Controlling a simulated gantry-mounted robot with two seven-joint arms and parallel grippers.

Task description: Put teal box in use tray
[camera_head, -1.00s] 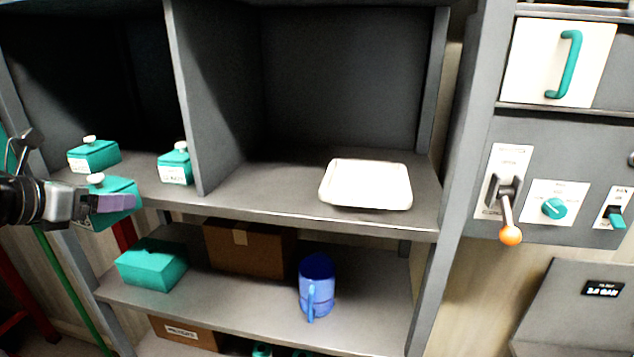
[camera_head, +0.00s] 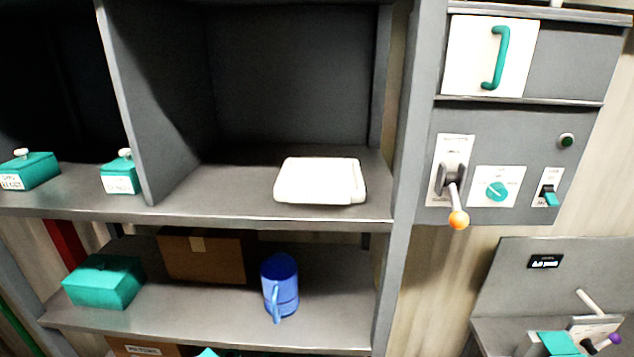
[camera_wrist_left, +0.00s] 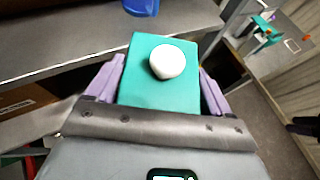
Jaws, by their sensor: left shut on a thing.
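In the left wrist view, my left gripper (camera_wrist_left: 160,80) is shut on a teal box (camera_wrist_left: 150,92) with a round white knob on its lid. Its purple fingers press the box's two sides. The held box and my left gripper are out of the head view. A shallow white tray (camera_head: 320,182) lies empty on the upper shelf, right of the divider. My right gripper is in neither view.
Two knobbed teal boxes, one (camera_head: 32,172) and another (camera_head: 120,178), stand left of the divider (camera_head: 150,110). Below are a plain teal box (camera_head: 104,284), a cardboard box (camera_head: 205,258) and a blue mug (camera_head: 281,285). The shelf around the tray is clear.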

